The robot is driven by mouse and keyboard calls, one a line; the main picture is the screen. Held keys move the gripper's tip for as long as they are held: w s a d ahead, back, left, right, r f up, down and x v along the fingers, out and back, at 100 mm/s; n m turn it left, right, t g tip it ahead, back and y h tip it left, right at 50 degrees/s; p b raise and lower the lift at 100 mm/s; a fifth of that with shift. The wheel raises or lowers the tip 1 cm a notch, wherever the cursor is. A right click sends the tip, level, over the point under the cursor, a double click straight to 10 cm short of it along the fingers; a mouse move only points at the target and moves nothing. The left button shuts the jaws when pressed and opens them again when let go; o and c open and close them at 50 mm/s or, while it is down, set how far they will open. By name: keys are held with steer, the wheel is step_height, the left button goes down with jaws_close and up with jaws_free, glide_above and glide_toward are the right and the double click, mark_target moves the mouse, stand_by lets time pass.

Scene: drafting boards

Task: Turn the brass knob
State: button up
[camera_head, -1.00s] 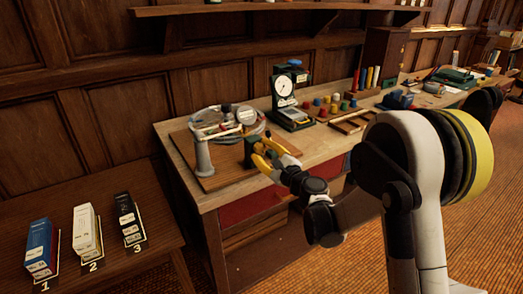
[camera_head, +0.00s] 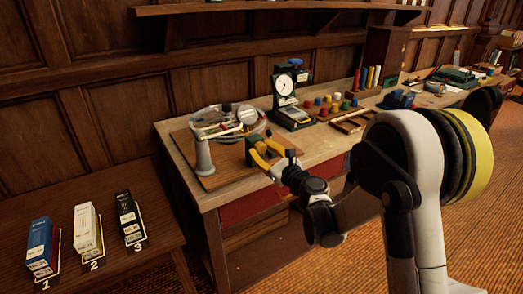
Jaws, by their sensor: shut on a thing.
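My gripper (camera_head: 262,155), with yellow fingers, is at the front of a small dark green fixture (camera_head: 250,152) on the wooden board (camera_head: 222,178). Its fingers are shut on a small part of the fixture, which fits the brass knob. The knob itself is mostly hidden between and behind the fingers, so I cannot make out its shape or how far it is turned.
Numbered boxes (camera_head: 86,231) stand on the lower left table.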

stand_by(0.4)
steer(key=o, duration=1.2)
steer(key=shift+c, duration=0.2)
steer(key=v, duration=1.2)
